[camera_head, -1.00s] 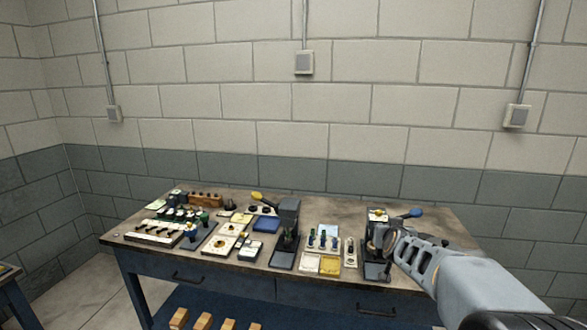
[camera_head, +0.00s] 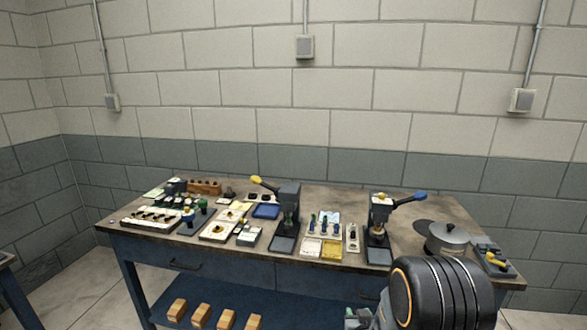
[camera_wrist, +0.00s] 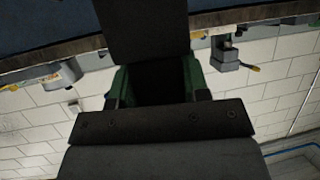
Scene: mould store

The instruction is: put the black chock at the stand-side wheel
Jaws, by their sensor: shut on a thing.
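In the wrist view my gripper (camera_wrist: 156,78) shows its two greenish fingers on either side of a dark, shadowed gap. It is shut on a black, block-like thing (camera_wrist: 145,30) that sticks out beyond the fingers at the top of the picture. I take it to be the black chock, though its full shape is hidden. It is held in the air, apart from the table. No wheel and no stand that I can make out show in either view.
A workbench (camera_head: 330,195) stands against the block wall, crowded with small tools, trays and two lever presses (camera_head: 286,215). A lidded metal pot (camera_head: 447,237) stands at its right. Wooden blocks (camera_head: 201,315) lie on the lower shelf. Bare floor (camera_head: 100,290) shows at the left.

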